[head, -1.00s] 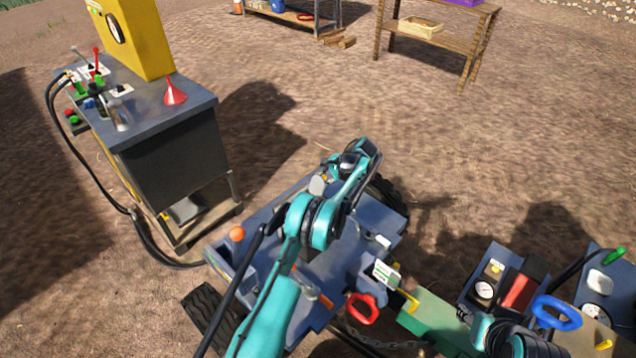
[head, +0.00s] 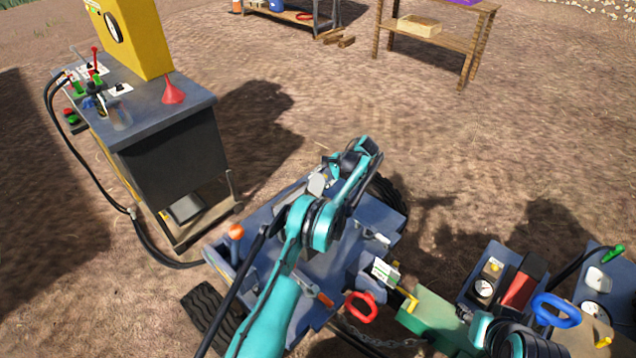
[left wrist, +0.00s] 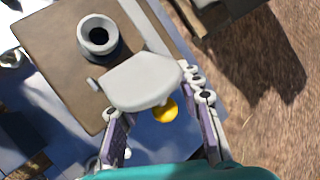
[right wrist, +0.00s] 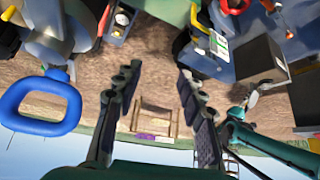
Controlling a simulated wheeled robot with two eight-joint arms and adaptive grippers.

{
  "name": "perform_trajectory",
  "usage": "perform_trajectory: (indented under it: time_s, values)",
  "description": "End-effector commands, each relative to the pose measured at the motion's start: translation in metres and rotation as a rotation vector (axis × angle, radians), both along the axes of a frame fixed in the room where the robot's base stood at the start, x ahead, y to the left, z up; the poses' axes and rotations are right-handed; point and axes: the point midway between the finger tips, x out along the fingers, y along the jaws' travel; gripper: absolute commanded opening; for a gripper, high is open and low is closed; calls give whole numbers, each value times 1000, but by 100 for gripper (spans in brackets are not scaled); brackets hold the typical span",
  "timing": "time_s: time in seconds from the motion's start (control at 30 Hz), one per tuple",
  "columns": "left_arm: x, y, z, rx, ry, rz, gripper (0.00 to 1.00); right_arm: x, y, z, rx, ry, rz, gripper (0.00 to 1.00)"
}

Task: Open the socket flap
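In the left wrist view a light grey rounded flap (left wrist: 145,82) is beside a round grey socket (left wrist: 98,36) with a dark mouth, on a brown plate (left wrist: 48,30). The socket's mouth shows uncovered from this angle. My left gripper (left wrist: 163,135) is open, one finger on each side below the flap. I cannot tell whether a finger touches it. In the head view the left gripper (head: 338,166) is over the far part of the blue cart (head: 262,262), beside a small grey part (head: 318,183). My right gripper (right wrist: 158,88) is open and empty.
A yellow knob (left wrist: 165,110) is just below the flap. A red ring handle (head: 361,307) and blue ring handle (head: 556,310) are at the lower right. Open ground (head: 440,130) lies beyond the cart.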

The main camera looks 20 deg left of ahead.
Motion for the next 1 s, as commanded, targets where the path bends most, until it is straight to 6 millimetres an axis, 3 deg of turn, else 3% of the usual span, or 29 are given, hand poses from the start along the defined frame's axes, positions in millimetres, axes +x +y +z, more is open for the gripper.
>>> perform_trajectory:
  time_s: [0.17,0.6,1.0]
  values:
    - [2,-13,16,0,0,-2,35,0,0,0,0,0,0,40]
    - [11,-68,82,-1,1,-2,35,0,0,0,0,0,0,40]
    - [12,-77,92,-2,0,-1,35,0,0,0,0,0,0,40]
